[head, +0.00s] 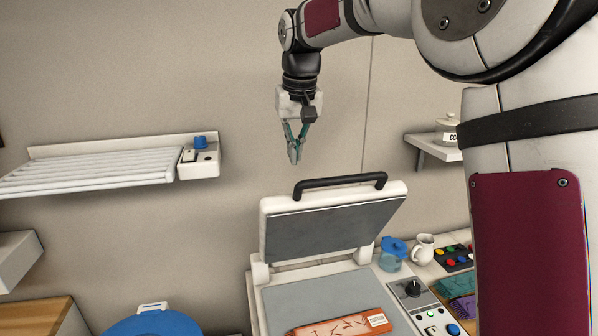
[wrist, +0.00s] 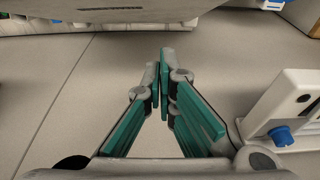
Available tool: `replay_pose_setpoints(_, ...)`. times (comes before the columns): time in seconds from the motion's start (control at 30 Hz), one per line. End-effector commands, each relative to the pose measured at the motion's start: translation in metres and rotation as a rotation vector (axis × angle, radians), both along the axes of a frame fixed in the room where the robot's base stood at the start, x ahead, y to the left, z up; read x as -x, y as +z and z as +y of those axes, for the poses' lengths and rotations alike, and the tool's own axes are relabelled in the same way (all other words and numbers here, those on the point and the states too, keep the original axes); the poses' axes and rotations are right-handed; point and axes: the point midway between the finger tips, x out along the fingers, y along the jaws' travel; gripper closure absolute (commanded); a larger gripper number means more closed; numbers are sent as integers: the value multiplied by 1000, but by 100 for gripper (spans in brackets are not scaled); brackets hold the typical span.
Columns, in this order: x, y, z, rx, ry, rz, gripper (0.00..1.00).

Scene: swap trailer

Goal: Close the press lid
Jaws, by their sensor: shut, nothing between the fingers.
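The press lid (head: 330,231) stands raised and tilted back on its hinges, its grey inner plate facing forward and a black handle (head: 340,182) along its top edge. The press base (head: 273,311) below has a grey bed, with an orange-red packet (head: 342,327) lying on it. My gripper (head: 294,160) is shut and empty. It hangs in the air above the lid handle, a little to its left, and apart from it. In the wrist view the teal fingers (wrist: 163,62) meet at their tips.
A slatted white rack (head: 95,170) with a blue knob is on the wall at left. At right are a blue-lidded jug (head: 392,255), a white pitcher (head: 424,249) and a control panel (head: 416,301). A blue round lid (head: 155,323) is at lower left.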

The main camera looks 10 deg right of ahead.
Motion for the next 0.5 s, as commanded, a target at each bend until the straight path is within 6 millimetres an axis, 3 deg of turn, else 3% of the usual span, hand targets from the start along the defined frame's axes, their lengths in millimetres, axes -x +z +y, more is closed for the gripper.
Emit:
replay_pose_setpoints(0.13, -5, -28, 0, 1, 0, 5, 100)
replay_pose_setpoints(0.3, 19, -35, 0, 1, 0, 2, 100)
replay_pose_setpoints(0.5, 29, -43, 0, 0, 0, -1, 100)
